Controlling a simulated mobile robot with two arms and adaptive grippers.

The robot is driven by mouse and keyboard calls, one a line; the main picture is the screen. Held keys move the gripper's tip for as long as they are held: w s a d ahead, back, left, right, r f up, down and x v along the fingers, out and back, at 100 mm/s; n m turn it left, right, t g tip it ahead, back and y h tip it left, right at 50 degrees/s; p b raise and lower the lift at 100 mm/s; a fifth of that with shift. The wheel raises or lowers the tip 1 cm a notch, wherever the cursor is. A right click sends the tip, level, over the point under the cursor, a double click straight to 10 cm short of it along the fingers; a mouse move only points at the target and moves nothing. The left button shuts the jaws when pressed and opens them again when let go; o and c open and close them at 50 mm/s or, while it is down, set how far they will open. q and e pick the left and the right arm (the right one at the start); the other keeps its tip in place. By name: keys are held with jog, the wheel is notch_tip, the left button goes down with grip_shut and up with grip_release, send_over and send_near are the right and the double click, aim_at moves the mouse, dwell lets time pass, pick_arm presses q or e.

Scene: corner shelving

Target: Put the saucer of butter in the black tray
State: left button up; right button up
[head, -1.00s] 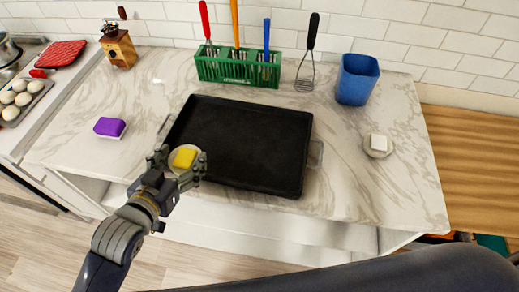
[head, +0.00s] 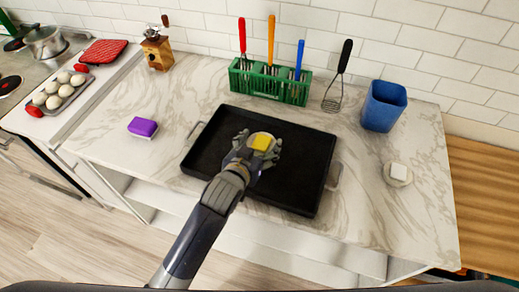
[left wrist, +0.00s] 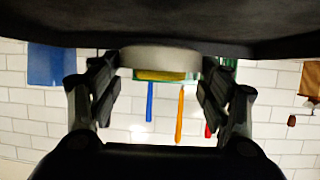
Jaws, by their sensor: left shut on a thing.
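The yellow butter (head: 262,142) sits on a small pale saucer (head: 271,147) over the middle of the black tray (head: 215,147) in the head view. My left gripper (head: 260,147) is shut on the saucer, with its fingers on either side of the rim. In the left wrist view, which looks upside down, the saucer (left wrist: 160,59) and butter (left wrist: 160,75) are between the fingers, very close to the dark tray (left wrist: 160,25). I cannot tell whether the saucer touches the tray floor. My right gripper is not in view.
A second saucer (head: 397,181) with a white block stands at the right. A blue container (head: 384,106) and a green utensil rack (head: 270,84) stand behind the tray. A purple-topped block (head: 142,127) lies to the left. The rest of the tray is empty.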

aim_at(259, 153)
pick_arm(q)
jog(key=shift+f+p, duration=0.4)
jog(key=shift+f, duration=1.1)
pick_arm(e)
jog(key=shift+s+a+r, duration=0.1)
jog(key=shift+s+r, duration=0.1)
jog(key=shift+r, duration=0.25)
pick_arm(q)
jog(key=shift+f, duration=0.2)
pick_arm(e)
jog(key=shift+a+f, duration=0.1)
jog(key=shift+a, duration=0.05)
pick_arm(q)
jog(key=o, duration=1.4)
jog(key=shift+s+f, duration=0.1)
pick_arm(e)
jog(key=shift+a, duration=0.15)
